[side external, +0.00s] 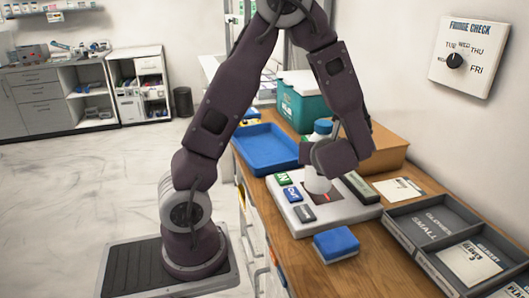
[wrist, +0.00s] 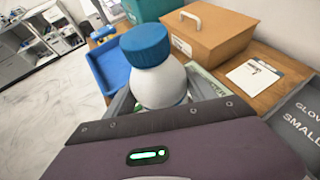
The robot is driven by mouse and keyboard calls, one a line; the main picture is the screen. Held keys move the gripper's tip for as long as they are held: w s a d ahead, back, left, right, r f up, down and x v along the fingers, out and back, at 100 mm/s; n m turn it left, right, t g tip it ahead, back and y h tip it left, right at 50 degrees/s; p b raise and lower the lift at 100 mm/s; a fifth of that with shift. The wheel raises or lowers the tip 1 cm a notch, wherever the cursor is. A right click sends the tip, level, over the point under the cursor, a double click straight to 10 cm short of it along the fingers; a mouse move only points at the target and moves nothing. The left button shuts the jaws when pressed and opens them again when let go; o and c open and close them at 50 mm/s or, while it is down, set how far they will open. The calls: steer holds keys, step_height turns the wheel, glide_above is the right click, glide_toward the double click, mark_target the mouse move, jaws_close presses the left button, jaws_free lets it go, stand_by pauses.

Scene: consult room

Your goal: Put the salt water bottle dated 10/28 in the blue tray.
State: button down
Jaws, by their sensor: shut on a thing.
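A white bottle with a blue cap (side external: 322,127) is in my gripper (side external: 328,157), upright or nearly so. Its white body (side external: 317,183) shows below the gripper, over the dark window of a white device. I cannot tell whether it touches the window. In the wrist view the bottle (wrist: 160,85) stands between the grey fingers of my gripper (wrist: 161,103), which are shut on it. No label or date on it is readable. The blue tray (side external: 268,165) lies behind and left of the bottle, and looks empty; it also shows in the wrist view (wrist: 104,72).
The white device (side external: 337,212) has coloured keys and a red light line. A blue block (side external: 336,243) lies in front of it. A brown box (side external: 388,147) and a teal cooler (side external: 303,103) stand behind.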

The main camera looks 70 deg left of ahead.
steer(key=w+d+r+m+t+h, duration=0.2)
steer(key=w+d+m+t+h, duration=0.4)
steer(key=w+d+m, duration=0.3)
steer(key=a+r+n+g+y, duration=0.2)
steer(key=a+n+g+y, duration=0.65)
steer(key=a, duration=0.95)
steer(key=s+a+n+g+h, duration=0.5)
steer(key=s+a+n+g, duration=0.65)
steer(key=a+n, duration=0.35)
step_height(320, 180, down, 11)
steer(key=a+m, duration=0.1)
steer(key=shift+s+a+r, duration=0.2)
steer(key=shift+s+a, duration=0.05)
steer(key=shift+s, duration=0.15)
steer(key=shift+f+y, duration=0.1)
steer(key=shift+y, duration=0.15)
steer(key=shift+c, duration=1.5)
jaws_free()
